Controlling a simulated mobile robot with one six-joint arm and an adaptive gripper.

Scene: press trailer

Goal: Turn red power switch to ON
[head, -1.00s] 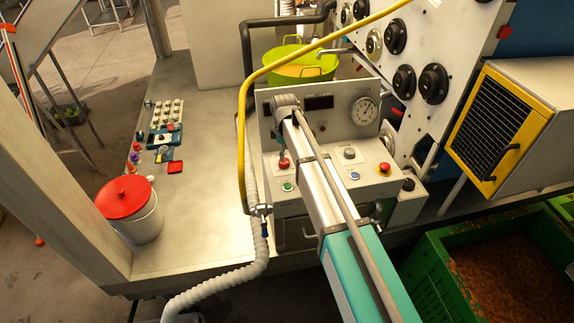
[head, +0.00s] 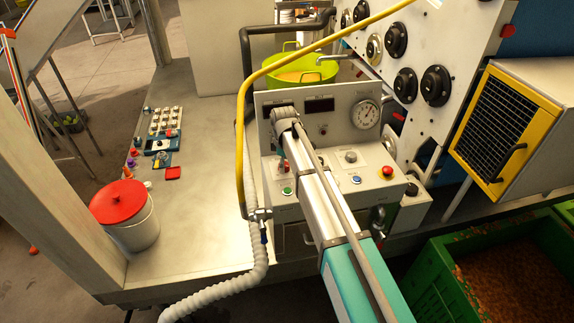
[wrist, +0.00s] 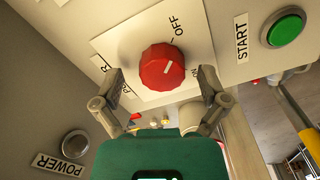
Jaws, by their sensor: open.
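The red power switch (wrist: 162,67) is a round ribbed knob with a white pointer line, on a pale label plate. The OFF label (wrist: 176,26) is at its upper right, and the line appears to point roughly that way. In the head view, the gripper and arm partly cover the switch on the grey control box (head: 345,190).
A green START button (wrist: 286,27) is close by on the right in the wrist view, and a POWER-labelled button (wrist: 75,143) is at lower left. The head view shows a blue button (head: 356,180), a red-and-yellow button (head: 387,171), a dial (head: 365,114) and a yellow hose (head: 241,130).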

